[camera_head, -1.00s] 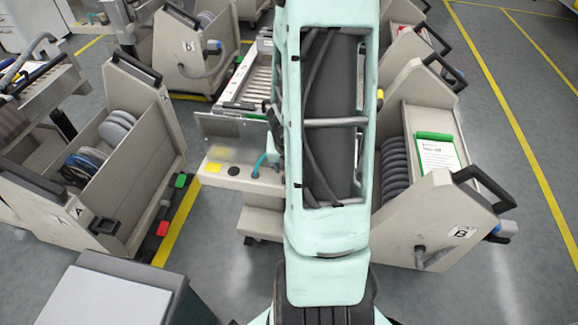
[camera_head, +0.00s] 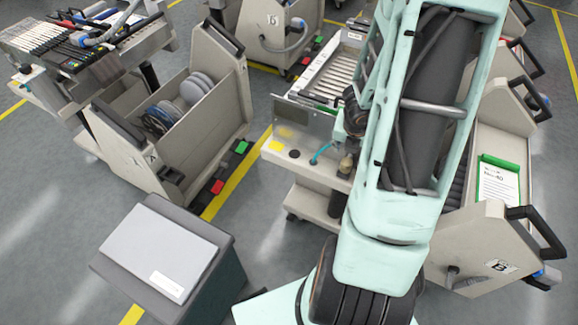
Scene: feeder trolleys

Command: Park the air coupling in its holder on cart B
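Cart B (camera_head: 478,232) stands at the right, with a "B" label (camera_head: 501,266) on its end panel and a black handle above. A short grey hose stub (camera_head: 453,277) shows low on that panel. A small blue and white part (camera_head: 547,277) sits at the panel's right edge; I cannot tell whether it is the coupling or the holder. My arm crosses the middle right and hides the left part of cart B. A dark part shows beside my arm over the middle machine, but I cannot make out gripper fingers or anything held.
Cart A (camera_head: 125,150), holding reels, stands at the left. A grey box (camera_head: 160,250) stands in front of it. The middle machine (camera_head: 305,168) has a short teal hose (camera_head: 321,153). Another cart (camera_head: 268,45) with a hose stands behind. Grey floor is open between the box and this machine.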

